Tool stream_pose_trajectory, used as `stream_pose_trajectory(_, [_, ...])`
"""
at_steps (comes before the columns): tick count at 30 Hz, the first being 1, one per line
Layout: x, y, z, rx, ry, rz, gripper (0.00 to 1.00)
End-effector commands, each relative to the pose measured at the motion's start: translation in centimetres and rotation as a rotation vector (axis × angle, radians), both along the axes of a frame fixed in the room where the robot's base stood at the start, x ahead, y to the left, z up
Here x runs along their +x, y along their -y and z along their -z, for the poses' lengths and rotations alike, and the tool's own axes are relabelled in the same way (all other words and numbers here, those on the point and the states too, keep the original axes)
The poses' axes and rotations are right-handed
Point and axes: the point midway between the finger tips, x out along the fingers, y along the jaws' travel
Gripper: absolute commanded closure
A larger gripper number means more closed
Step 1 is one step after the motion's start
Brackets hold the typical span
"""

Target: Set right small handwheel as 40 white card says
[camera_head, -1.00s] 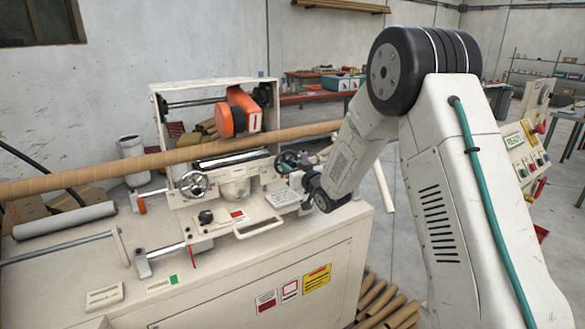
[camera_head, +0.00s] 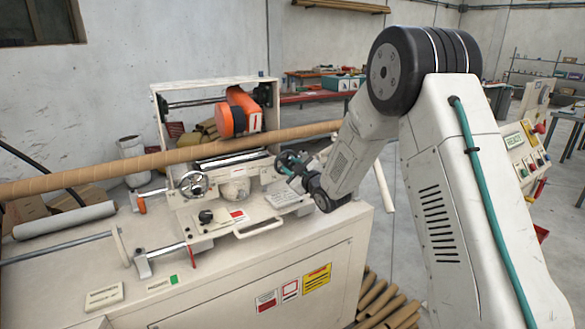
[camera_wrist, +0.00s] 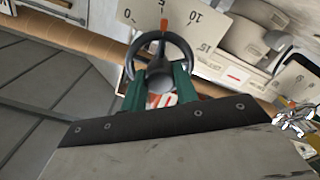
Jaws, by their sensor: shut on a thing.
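The right small handwheel (camera_head: 288,158) is a dark ring on the right side of the machine; it also shows in the wrist view (camera_wrist: 181,47). My gripper (camera_head: 303,172) is at this wheel. In the wrist view its green fingers (camera_wrist: 158,88) are shut on the wheel's hub area from the near side. A pale dial plate (camera_wrist: 205,18) behind the wheel bears 0, 5, 10 and 15. An orange mark (camera_wrist: 164,25) at the top of the rim lies close to the 5. Small white cards lie on the machine; their writing is too small to read.
Another handwheel (camera_head: 193,184) stands to the left. A long brown tube (camera_head: 120,167) crosses the machine under an orange unit (camera_head: 238,112). A white handle (camera_head: 258,227) is at the front. A control panel (camera_head: 520,150) stands at the right.

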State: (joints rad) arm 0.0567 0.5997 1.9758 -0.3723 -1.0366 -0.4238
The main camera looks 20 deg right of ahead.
Motion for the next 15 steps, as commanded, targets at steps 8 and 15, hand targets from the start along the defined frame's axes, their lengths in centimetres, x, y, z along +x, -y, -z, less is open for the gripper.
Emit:
stream_pose_trajectory(8, [-0.03,0.0,0.06,-0.041,0.01,0.0,0.93])
stream_pose_trajectory(15, [-0.03,-0.01,0.06,-0.043,0.01,0.0,0.93])
